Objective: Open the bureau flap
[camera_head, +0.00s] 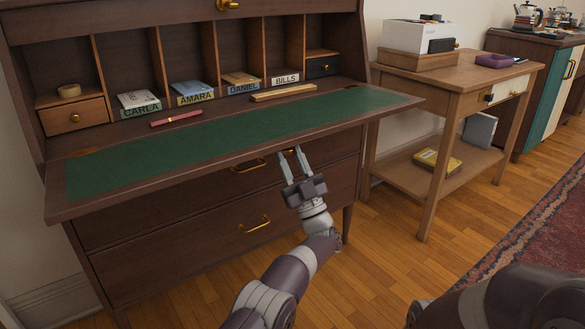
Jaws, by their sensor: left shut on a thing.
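The bureau flap (220,137) is folded down and lies about level, its green writing panel facing up. My left gripper (292,151) is at the flap's front edge, right of its middle, with its fingers pointing up and away. It is shut on the flap. A bit of brass shows by the fingertips, but I cannot tell exactly which part lies between them. The bureau's inside (203,50) is exposed, with its pigeonholes. My right gripper is out of view; only a dark part of my body shows at the lower right.
Labelled envelopes (192,92), a red pen-like thing (176,118) and a wooden bar (283,92) lie inside the bureau. Drawers with brass handles (255,225) are below the flap. A wooden side table (455,82) stands close on the right. Bare floor (385,260) lies in front.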

